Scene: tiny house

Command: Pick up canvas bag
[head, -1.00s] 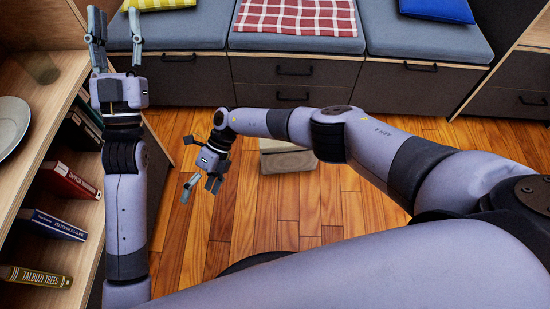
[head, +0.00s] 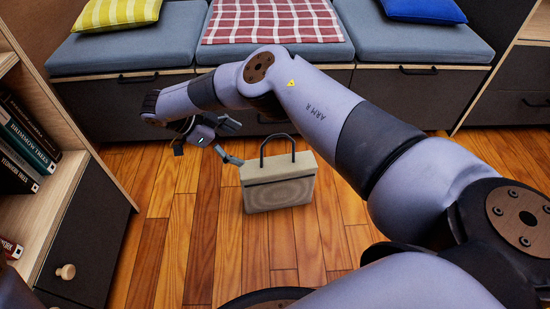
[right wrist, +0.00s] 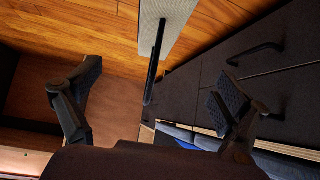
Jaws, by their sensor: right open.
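The canvas bag (head: 280,192) is beige and stands upright on the wooden floor, its dark handle (head: 278,138) raised in a loop. My right gripper (head: 212,150) is just left of the bag at about handle height, with its fingers spread. In the right wrist view the bag's pale top (right wrist: 168,22) is at the upper middle. The dark handle (right wrist: 153,68) extends between the two open fingers (right wrist: 155,92) without visible contact. My left gripper is not in view.
Grey drawer units (head: 130,103) with blue-grey cushions (head: 420,45) stand behind the bag. A bookshelf (head: 60,190) with several books is at the left. The wooden floor (head: 180,235) in front of the bag is clear.

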